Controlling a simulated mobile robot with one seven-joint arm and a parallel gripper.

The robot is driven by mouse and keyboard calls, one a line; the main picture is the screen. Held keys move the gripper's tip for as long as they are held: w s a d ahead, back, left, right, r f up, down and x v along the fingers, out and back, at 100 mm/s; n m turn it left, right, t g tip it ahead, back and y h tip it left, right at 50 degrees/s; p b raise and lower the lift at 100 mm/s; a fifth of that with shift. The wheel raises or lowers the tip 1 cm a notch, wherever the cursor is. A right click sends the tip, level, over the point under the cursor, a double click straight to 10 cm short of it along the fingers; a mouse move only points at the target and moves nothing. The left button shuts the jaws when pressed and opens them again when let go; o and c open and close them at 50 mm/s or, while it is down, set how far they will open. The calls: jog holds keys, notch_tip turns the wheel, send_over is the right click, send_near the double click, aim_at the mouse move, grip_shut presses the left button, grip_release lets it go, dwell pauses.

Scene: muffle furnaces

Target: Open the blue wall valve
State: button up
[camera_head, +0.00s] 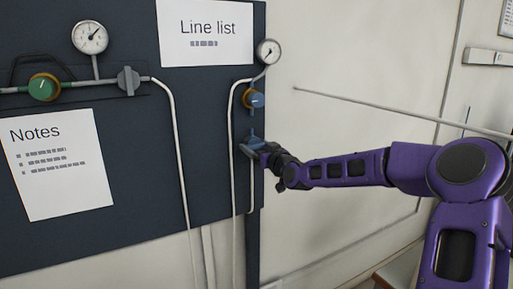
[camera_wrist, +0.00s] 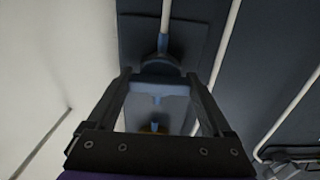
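The blue wall valve (camera_head: 252,141) is on the dark wall panel, low on its right edge, below a round blue knob with a yellow rim (camera_head: 256,99). My gripper (camera_head: 265,150) reaches it from the right and partly hides it in the head view. In the wrist view, the valve's light blue handle (camera_wrist: 158,88) lies crosswise between the two fingers of my gripper (camera_wrist: 160,80). The fingers are wide apart, one at each end of the handle. Whether they touch it is not clear.
A gauge (camera_head: 268,52) is above the blue knob. Thin pale pipes (camera_head: 178,145) run down the panel. At the left are a green knob (camera_head: 44,87), a grey valve (camera_head: 128,81) and another gauge (camera_head: 90,37). The pale wall (camera_head: 330,60) right of the panel is mostly clear.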

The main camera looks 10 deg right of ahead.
jog(key=c, duration=0.5)
jog(key=shift+m, duration=0.3)
jog(key=m+b, duration=0.1)
jog(key=m, duration=0.3)
jog(key=m+b, duration=0.1)
jog(key=m, duration=0.3)
jog(key=shift+f+m+b, duration=0.1)
jog(key=shift+m+b, duration=0.25)
jog(key=shift+m, duration=0.05)
jog(key=m+b, duration=0.1)
jog(key=m, duration=0.3)
jog(key=shift+m+b, duration=0.3)
jog(key=shift+b, duration=0.05)
jog(key=shift+m+b, duration=0.75)
jog(key=shift+m, duration=1.15)
jog(key=o, duration=1.1)
